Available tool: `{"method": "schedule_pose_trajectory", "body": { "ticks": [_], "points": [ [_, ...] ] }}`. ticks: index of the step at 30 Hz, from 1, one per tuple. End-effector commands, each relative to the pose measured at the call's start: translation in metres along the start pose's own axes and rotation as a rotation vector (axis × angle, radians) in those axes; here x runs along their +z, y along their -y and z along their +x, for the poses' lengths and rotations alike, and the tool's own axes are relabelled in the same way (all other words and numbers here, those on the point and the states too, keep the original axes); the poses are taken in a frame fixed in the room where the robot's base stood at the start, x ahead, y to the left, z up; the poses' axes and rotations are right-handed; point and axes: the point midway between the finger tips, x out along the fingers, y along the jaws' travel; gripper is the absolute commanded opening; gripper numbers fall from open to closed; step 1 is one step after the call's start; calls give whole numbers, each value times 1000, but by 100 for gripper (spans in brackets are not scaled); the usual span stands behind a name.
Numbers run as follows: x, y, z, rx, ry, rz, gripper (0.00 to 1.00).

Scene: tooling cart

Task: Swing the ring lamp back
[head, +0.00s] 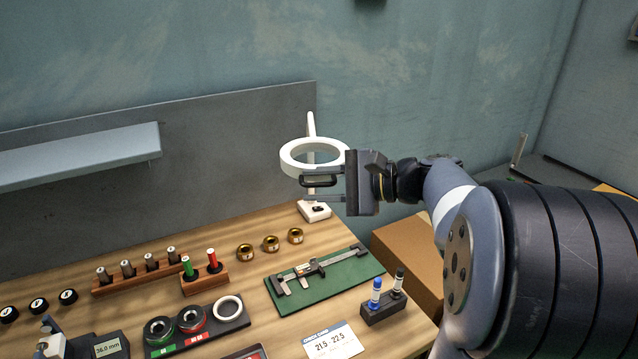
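The ring lamp (288,164) is a white ring on a white post (311,125), with a white base (314,212) at the back right corner of the bench. A dark bar (318,182), which looks like a handle, shows just under the ring's front edge. My gripper (318,187) comes in from the right. Its two thin fingers are wide apart, one above the other. The dark bar appears between them, apart from the lower finger. Whether the upper finger touches the ring or bar I cannot tell.
A caliper (318,268) lies on a green mat (345,283). Brass rings (270,243), a wooden plug rack (205,280), a ring-gauge tray (235,320), a marker holder (384,308) and a white card (331,342) stand nearby. A grey shelf (80,153) juts out at left. A cardboard box (410,250) stands beyond the right edge.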

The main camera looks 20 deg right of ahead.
Motion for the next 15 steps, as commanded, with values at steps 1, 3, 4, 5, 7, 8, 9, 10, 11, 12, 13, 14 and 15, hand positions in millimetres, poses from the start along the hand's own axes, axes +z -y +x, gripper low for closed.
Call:
{"method": "schedule_pose_trajectory", "body": {
  "ticks": [1,3,4,5,7,8,9,10,11,12,13,14,15],
  "points": [
    [0,0,0,0,0,0,31],
    [0,0,0,0,0,0,27],
    [0,0,0,0,0,0,24],
    [0,0,0,0,0,0,22],
    [0,0,0,0,0,0,16],
    [0,0,0,0,0,1,14],
    [0,0,0,0,0,1,10],
    [0,0,0,1,0,1,8],
    [0,0,0,1,0,1,5],
    [0,-1,0,1,0,1,2],
    [0,-1,0,2,0,1,0],
    [0,-1,0,2,0,1,0],
    [0,-1,0,2,1,2,0]
  ]
}}
